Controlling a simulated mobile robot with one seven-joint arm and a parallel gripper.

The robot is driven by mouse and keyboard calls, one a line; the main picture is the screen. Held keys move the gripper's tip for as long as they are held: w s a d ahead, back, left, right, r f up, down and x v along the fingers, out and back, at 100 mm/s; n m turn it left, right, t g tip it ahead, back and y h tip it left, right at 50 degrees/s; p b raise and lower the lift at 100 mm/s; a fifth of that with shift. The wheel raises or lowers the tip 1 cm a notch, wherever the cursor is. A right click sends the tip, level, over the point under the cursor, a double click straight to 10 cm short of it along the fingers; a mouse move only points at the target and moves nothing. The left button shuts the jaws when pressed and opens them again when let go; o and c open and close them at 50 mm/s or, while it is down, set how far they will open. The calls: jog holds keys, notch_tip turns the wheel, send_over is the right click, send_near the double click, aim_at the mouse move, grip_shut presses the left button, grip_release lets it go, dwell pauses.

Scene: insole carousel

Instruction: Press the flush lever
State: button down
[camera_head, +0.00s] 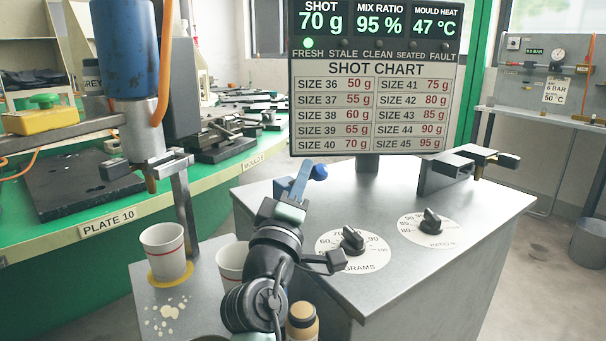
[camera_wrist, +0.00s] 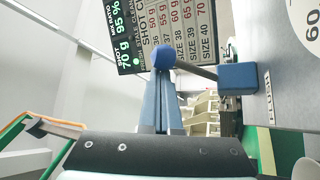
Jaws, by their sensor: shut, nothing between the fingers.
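The flush lever has a round blue knob (camera_wrist: 166,57) on a thin dark rod. In the head view the blue knob (camera_head: 319,172) shows just right of my gripper's tips. My gripper (camera_head: 300,180) is shut and empty, at the cabinet's near left edge. In the wrist view my gripper's blue fingers (camera_wrist: 164,90) are together and point at the knob, which overlaps their tips. I cannot tell whether they touch.
The cabinet top (camera_head: 390,195) carries a grams dial (camera_head: 352,250), a second dial (camera_head: 432,226) and a black clamp-like fitting (camera_head: 480,157). The display board (camera_head: 375,75) stands behind. A paper cup (camera_head: 163,250) sits on the left shelf, another (camera_head: 232,262) beside my arm.

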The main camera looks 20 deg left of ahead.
jog(key=shift+d+f, duration=0.1)
jog(key=shift+d, duration=0.05)
jog(key=v, duration=1.2)
jog(key=shift+s+p, duration=0.4)
jog(key=shift+s, duration=0.05)
jog(key=s+d+r+m+t+h, duration=0.1)
jog(key=s+d+r+m+h, duration=0.1)
jog(key=d+r+m, duration=0.5)
jog(key=s+d+r+m+t+h, duration=0.1)
jog(key=d+r+m, duration=0.3)
jog(key=r, duration=0.5)
jog(key=s+d+r+m+t+y, duration=0.1)
jog(key=s+d+r+m+t, duration=0.3)
jog(key=s+r, duration=0.65)
notch_tip(320, 180, up, 36)
jog(key=p, duration=3.5)
jog(key=shift+w+d+f+n+g+y+p, duration=0.3)
jog(key=shift+w+d+n+y, duration=0.1)
jog(key=shift+w+d, duration=0.1)
